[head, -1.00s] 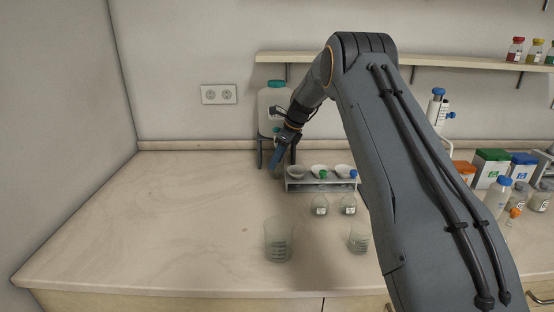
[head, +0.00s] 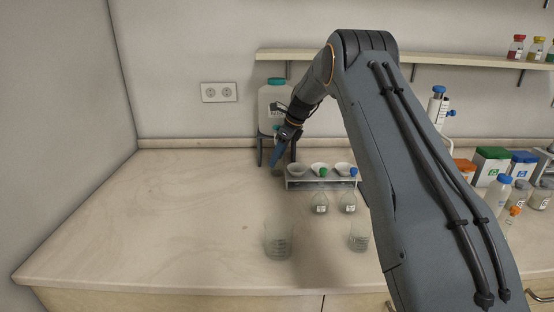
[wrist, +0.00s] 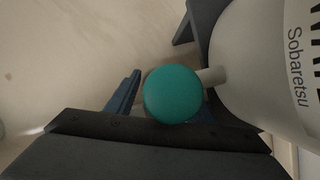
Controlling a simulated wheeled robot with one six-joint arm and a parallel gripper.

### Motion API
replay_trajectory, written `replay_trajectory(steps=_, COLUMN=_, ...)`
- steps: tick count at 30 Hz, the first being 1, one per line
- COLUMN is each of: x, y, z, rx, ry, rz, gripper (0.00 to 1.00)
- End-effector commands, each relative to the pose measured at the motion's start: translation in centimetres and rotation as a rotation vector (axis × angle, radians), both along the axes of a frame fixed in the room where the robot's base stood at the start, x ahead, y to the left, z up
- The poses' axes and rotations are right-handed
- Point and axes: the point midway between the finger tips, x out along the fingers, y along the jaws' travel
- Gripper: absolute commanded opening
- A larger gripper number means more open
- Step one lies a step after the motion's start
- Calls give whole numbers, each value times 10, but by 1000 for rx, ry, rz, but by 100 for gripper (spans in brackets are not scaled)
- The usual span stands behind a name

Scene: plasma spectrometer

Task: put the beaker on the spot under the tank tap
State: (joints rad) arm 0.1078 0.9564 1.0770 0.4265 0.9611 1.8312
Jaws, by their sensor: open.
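A larger clear beaker (head: 278,241) stands upright at the counter's front middle, and a smaller one (head: 359,237) stands to its right. The white tank (head: 274,104) with a teal cap sits on a dark stand at the back. In the wrist view the tank (wrist: 265,65) fills the right side, and its round teal tap knob (wrist: 172,94) is close to the camera. My gripper (head: 276,163) is open and empty in front of the tank, by the tap. One blue finger shows left of the knob; the other is mostly hidden. A small grey patch below the gripper is unclear.
A grey rack (head: 322,184) with bowls stands right of the gripper, with two small flasks (head: 320,203) (head: 348,203) before it. Bottles and boxes (head: 491,166) crowd the right. The left counter (head: 150,215) is clear. A shelf (head: 430,64) runs above.

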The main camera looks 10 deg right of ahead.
Motion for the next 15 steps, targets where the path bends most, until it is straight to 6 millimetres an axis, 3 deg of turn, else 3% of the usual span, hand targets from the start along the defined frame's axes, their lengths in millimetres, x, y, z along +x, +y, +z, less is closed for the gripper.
replay_trajectory(steps=15, x=-20, y=-31, z=87, rx=0, ry=-2, rz=-1, gripper=48)
